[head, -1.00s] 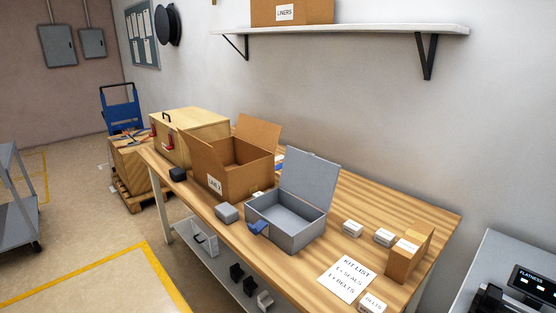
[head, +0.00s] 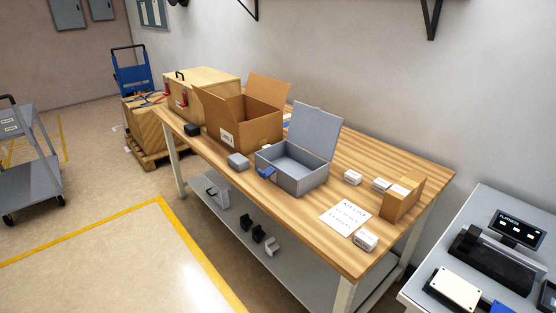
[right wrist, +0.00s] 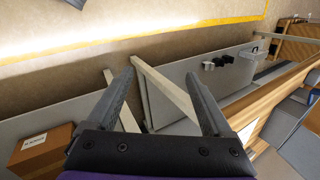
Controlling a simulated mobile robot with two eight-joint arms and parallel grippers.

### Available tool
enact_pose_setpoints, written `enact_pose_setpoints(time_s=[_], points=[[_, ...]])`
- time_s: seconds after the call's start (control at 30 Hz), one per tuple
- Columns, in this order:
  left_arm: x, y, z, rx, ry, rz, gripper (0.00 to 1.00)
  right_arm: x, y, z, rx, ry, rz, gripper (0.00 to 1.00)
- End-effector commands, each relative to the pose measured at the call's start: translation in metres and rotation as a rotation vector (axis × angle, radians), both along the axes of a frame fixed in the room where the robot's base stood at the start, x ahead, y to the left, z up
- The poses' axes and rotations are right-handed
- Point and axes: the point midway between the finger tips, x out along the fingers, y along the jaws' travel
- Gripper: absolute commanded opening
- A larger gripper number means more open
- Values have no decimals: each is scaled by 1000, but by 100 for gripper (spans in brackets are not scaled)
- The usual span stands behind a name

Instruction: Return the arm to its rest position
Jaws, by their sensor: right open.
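My right gripper (right wrist: 163,95) shows in the right wrist view with its two dark fingers spread apart and nothing between them. Below it are the floor, a table leg and the lower shelf of the workbench. Neither of my grippers shows in the head view. The workbench (head: 310,225) stands against the wall in the head view. On it an open grey box (head: 300,184) with its lid up stands empty as far as I can see. A kit list sheet (head: 345,219) lies to the right of it.
An open cardboard box (head: 250,133) and a wooden case (head: 215,88) stand on the bench's left part. Small white boxes and an upright cardboard box (head: 403,198) stand at its right. A grey side table (head: 425,278) is at lower right, a cart (head: 38,180) at left. The front floor is clear.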

Motion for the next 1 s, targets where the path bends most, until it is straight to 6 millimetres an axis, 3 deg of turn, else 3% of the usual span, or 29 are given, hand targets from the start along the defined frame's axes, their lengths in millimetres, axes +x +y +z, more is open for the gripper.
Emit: enact_pose_setpoints(time_s=[0.1,0.37,0.8,0.9,1.0], points=[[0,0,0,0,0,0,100,-28,12,-7,-245,-70,312,85],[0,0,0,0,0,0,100,-60,14,-12,-682,-206,893,85],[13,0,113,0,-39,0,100,-45,10,102,-703,-237,874,85],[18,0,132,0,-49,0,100,-40,10,120,-707,-244,870,85],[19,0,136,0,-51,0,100,-39,10,125,-707,-247,869,85]])
